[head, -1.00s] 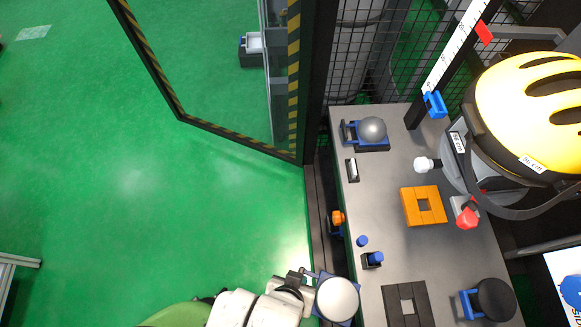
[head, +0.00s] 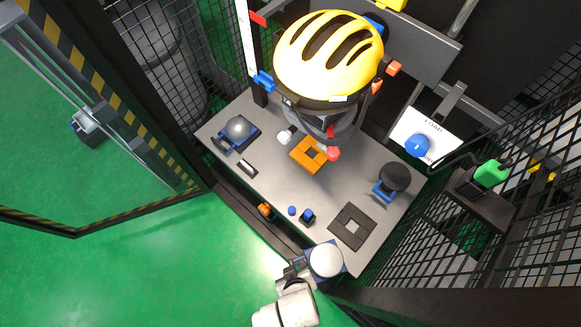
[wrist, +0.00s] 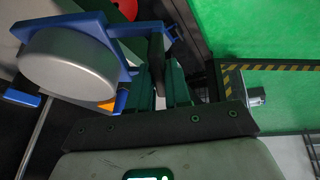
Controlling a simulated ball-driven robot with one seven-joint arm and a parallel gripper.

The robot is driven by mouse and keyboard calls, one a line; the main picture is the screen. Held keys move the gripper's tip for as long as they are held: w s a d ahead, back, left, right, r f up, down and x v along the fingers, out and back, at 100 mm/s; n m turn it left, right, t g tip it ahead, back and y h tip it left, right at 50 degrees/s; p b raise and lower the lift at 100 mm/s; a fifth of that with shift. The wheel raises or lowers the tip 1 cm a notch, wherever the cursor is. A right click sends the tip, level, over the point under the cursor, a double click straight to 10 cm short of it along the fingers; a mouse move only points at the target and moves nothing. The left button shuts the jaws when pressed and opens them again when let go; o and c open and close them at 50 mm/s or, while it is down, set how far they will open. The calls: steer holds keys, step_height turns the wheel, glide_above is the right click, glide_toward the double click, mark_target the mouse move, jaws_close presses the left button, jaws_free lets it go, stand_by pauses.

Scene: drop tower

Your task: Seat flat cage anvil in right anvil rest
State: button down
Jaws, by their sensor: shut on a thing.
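The flat cage anvil (head: 326,259) is a pale grey disc in a blue cage. My gripper (head: 300,270) is shut on the cage at its left side and holds it at the table's near edge. The anvil's underside is hidden in the head view.
On the grey table (head: 275,185) stand an orange square frame (head: 309,155), a domed anvil (head: 238,128), a black round anvil (head: 394,178) and small blue pegs (head: 307,215). A yellow helmet (head: 328,55) hangs above. Mesh fencing (head: 450,240) borders the right.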

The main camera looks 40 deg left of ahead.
steer(key=shift+w+f+b, duration=0.15)
steer(key=shift+w+b, duration=0.65)
steer(key=shift+w, duration=3.1)
steer(key=shift+w+d+f+b, duration=0.1)
steer(key=shift+w+f+b, duration=0.6)
steer(key=shift+w, duration=0.7)
steer(key=shift+w+d+f+b, duration=0.1)
steer(key=shift+w+f+b, duration=0.35)
steer(key=shift+w+b, duration=0.75)
steer(key=shift+w+f+b, duration=0.55)
steer(key=shift+w+b, duration=0.15)
steer(key=shift+w, duration=0.85)
steer(key=shift+f, duration=0.1)
steer(key=c, duration=1)
jaws_free()
steer(key=shift+s+f, duration=0.1)
steer(key=shift+s, duration=0.05)
steer(key=shift+s+d+f, duration=0.1)
steer(key=shift+s+f, duration=0.05)
steer(key=shift+p+v, duration=0.75)
steer(key=shift+v, duration=3.05)
